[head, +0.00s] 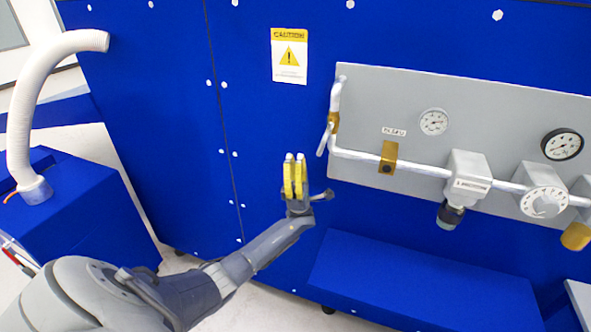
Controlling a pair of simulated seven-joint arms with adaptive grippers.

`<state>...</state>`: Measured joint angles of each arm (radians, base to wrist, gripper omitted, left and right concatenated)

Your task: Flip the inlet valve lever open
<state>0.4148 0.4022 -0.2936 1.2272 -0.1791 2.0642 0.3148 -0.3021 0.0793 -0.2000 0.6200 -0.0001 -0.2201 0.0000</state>
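The inlet valve lever (324,139) is a short silver handle at the left end of the pipework, slanting down and left from a brass valve body (334,122). My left gripper (294,158) points upward, below and left of the lever and apart from it. Its two yellow-padded fingers stand side by side, look shut and hold nothing. My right gripper is not in view.
A grey panel (385,90) carries the silver pipe (355,156), a regulator (467,180), gauges (434,122) and a dial knob (544,203). A blue ledge (425,280) juts out below. A blue box (80,215) with a white hose (22,120) stands left.

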